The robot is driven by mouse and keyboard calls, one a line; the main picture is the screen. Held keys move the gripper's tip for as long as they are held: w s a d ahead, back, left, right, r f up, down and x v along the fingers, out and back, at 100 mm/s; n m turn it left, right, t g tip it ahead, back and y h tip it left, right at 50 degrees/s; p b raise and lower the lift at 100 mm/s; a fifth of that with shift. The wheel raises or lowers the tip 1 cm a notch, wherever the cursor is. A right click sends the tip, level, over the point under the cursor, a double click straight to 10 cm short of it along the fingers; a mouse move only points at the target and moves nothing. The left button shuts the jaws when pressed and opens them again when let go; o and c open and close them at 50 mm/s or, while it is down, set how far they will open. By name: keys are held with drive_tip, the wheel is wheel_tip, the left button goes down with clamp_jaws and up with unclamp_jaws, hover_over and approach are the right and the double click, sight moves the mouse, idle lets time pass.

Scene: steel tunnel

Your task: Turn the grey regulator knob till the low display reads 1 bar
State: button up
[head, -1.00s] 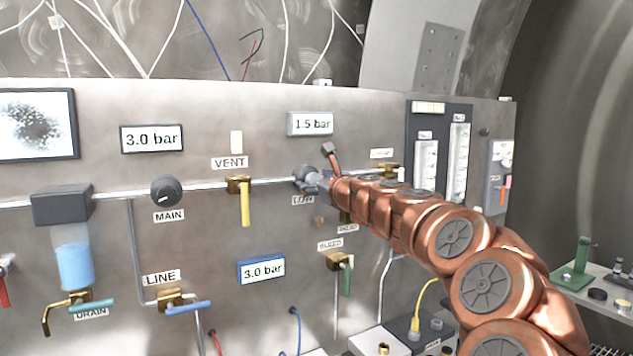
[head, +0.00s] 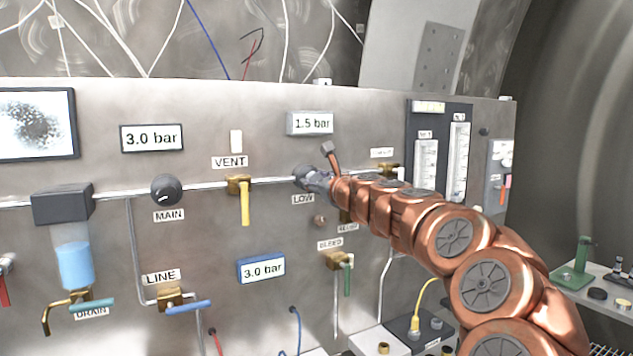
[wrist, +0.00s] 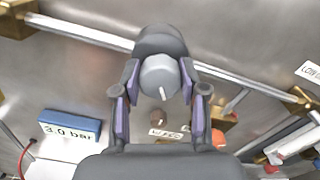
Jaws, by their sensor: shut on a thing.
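The grey regulator knob (wrist: 160,77) with a white pointer line sits between the two fingers of my gripper (wrist: 158,88) in the wrist view, with a finger against each side. In the head view my gripper (head: 322,182) reaches the knob just above the LOW label (head: 302,199), and it mostly hides the knob. The low display (head: 312,123) above it reads 1.5 bar.
The MAIN knob (head: 166,191) and its display (head: 152,138), reading 3.0 bar, are to the left. The yellow VENT valve handle (head: 245,204) is close left of my gripper. A blue-framed display (head: 261,269) below reads 3.0 bar. The BLEED valve (head: 340,261) is below right.

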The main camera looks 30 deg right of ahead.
drive_tip(key=shift+n, duration=0.4)
drive_tip(key=n+b, duration=0.1)
drive_tip(key=n, duration=0.3)
drive_tip(key=shift+f+n, duration=0.15)
drive_tip(key=shift+n, duration=0.15)
drive_tip(key=n+b, duration=0.2)
drive_tip(key=n, duration=0.2)
idle(0.3)
drive_tip(key=o, duration=1.1)
drive_tip(key=shift+o, duration=0.2)
